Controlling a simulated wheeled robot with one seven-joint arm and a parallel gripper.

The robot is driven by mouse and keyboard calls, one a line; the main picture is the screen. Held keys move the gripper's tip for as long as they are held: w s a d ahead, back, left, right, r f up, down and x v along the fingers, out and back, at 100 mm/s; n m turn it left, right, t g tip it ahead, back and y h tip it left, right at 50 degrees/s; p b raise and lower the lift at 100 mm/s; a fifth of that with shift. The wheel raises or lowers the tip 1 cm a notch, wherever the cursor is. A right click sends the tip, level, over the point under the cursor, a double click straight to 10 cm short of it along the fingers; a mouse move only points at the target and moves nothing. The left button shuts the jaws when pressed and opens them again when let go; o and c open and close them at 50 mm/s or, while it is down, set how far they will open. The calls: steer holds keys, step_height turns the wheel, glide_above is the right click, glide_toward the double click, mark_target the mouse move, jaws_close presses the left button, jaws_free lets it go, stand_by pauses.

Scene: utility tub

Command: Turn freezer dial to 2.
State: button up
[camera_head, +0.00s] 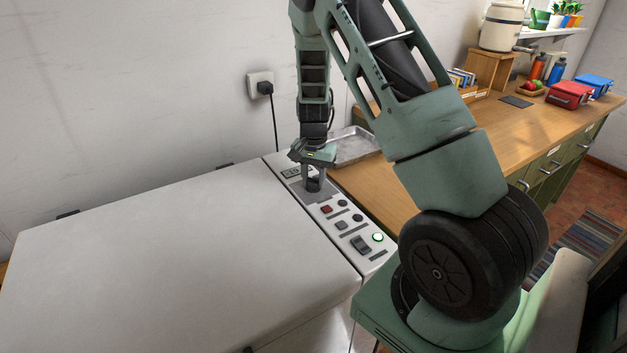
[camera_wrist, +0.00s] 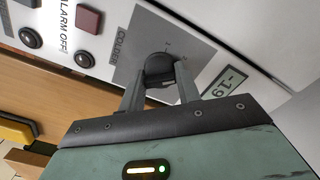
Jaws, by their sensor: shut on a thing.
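The freezer (camera_head: 165,262) is a white chest with a control strip along its right edge. The dial (camera_wrist: 158,67) is a dark round knob on a grey plate marked "COLDER" in the wrist view. My gripper (camera_wrist: 160,85) is shut on the dial, with one finger on each side of it. In the head view my gripper (camera_head: 313,182) points down onto the far part of the strip and hides the dial. A display reading -19 (camera_wrist: 229,82) sits beside the plate.
Near the dial on the strip are a red button (camera_head: 326,209), dark round knobs, a rocker switch (camera_head: 361,244) and a lit green light (camera_head: 378,237). A wooden counter (camera_head: 480,130) with a metal tray (camera_head: 352,147) adjoins on the right. A plugged cord (camera_head: 272,115) hangs on the wall behind.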

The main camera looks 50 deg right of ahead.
steer(key=shift+n, duration=0.9)
steer(key=o, duration=1)
step_height(320, 180, up, 17)
steer(key=shift+r+b, duration=0.2)
steer(key=shift+b, duration=0.4)
